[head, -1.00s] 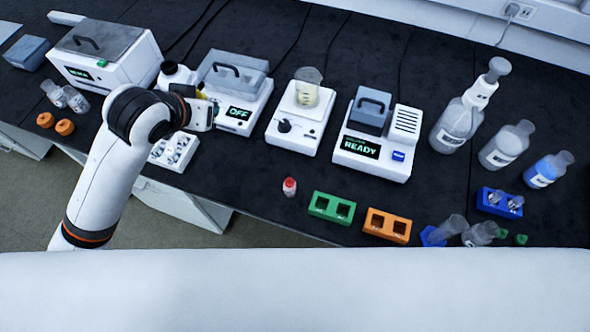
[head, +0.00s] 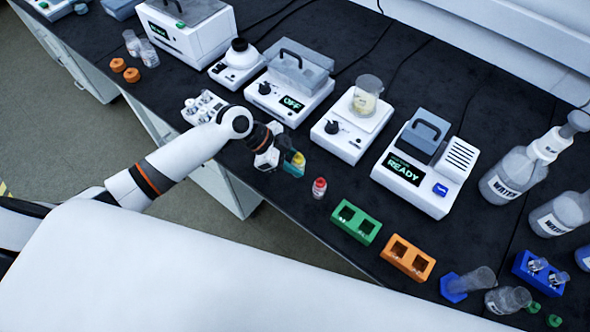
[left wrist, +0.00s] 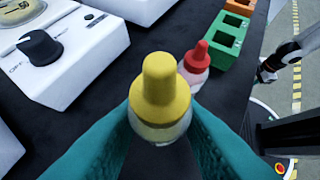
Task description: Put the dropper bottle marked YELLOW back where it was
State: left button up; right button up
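The dropper bottle with the yellow cap (head: 298,160) is in my left gripper (head: 285,160), above the dark bench just left of the red-capped dropper bottle (head: 319,188). In the left wrist view the yellow-capped bottle (left wrist: 163,95) stands between the two teal fingers (left wrist: 160,140), which press on its sides. Its label cannot be read. The red-capped bottle (left wrist: 196,65) is just beyond it, on the bench. A dark gripper-like end (left wrist: 268,72) at the right of the left wrist view seems to be my right gripper; its fingers are unclear.
A green two-hole block (head: 356,222) and an orange one (head: 407,259) stand right of the red-capped bottle. Behind are a stirrer with a beaker (head: 345,135), a device reading READY (head: 425,170) and one reading OFF (head: 290,95).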

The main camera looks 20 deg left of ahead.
pick_arm(q)
notch_tip(320, 180, down, 4)
jog(key=shift+f, duration=0.1)
jog(key=o, duration=0.6)
jog(key=shift+c, duration=0.2)
jog(key=shift+a+r, duration=0.25)
jog(key=b+v, duration=0.1)
jog(key=v, duration=1)
jog(key=shift+a+r, duration=0.1)
